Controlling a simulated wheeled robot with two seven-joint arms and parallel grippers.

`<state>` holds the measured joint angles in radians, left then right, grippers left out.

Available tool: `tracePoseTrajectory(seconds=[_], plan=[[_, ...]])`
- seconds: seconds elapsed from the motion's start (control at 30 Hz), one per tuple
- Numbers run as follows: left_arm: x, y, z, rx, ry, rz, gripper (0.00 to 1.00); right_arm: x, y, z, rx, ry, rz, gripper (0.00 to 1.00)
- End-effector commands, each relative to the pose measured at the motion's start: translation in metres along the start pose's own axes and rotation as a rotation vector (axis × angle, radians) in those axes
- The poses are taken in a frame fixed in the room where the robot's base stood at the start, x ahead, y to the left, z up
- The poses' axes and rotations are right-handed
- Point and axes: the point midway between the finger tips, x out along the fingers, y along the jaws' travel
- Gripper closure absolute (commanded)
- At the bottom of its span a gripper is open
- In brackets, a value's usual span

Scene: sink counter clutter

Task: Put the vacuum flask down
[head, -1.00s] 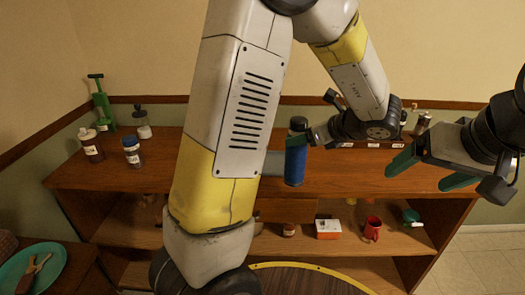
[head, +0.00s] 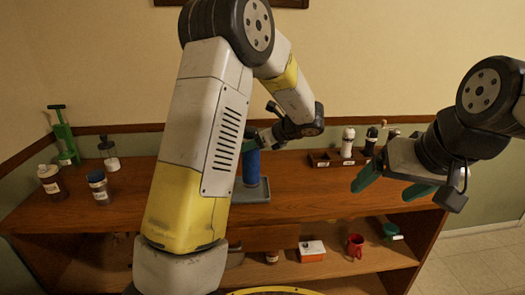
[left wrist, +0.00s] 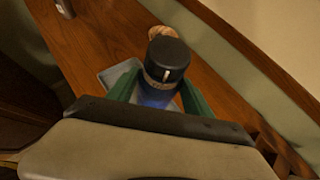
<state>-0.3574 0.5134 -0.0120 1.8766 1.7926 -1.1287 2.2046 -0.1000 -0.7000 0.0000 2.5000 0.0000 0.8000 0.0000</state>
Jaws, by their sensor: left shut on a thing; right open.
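The vacuum flask (head: 251,167) is blue with a black cap and stands upright at the grey tray (head: 262,191) on the wooden counter. I cannot tell whether its base touches the tray. My left gripper (head: 262,140) is shut on it near the top, partly hidden by my left arm. In the left wrist view the flask's black cap (left wrist: 168,58) is between the green fingers of my left gripper (left wrist: 160,92), with the tray's edge (left wrist: 112,72) beside it. My right gripper (head: 392,186) is open and empty, to the right of the flask.
A green pump (head: 63,135) and several jars (head: 99,186) stand at the left end. A red mug (head: 355,245) and a box (head: 312,250) are on the shelf below. The counter's front middle is clear.

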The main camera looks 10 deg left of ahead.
Motion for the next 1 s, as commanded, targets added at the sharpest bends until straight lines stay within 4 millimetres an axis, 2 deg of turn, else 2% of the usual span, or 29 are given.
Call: tracePoseTrajectory(seconds=[0.13, 0.33, 0.77, 0.8, 0.87, 1.0], plan=[[0.011, -0.006, 0.007, -0.002, -0.002, 0.001, 1.0, 0.0, 0.0, 0.0, 0.0, 0.0, 0.0, 0.16], [0.028, -0.006, -0.019, 0.003, -0.001, 0.001, 1.0, 0.0, 0.0, 0.0, 0.0, 0.0, 0.0, 0.16], [0.032, -0.006, -0.026, 0.0, -0.001, -0.001, 1.0, 0.0, 0.0, 0.0, 0.0, 0.0, 0.0, 0.16], [0.032, -0.006, -0.026, 0.0, 0.0, -0.001, 0.33, 0.0, 0.0, 0.0, 0.0, 0.0, 0.0, 0.16], [0.032, -0.006, -0.026, 0.0, 0.0, 0.0, 0.21, 0.0, 0.0, 0.0, 0.0, 0.0, 0.0, 0.16], [0.032, -0.006, -0.026, 0.0, 0.0, 0.0, 0.19, 0.0, 0.0, 0.0, 0.0, 0.0, 0.0, 0.16]])
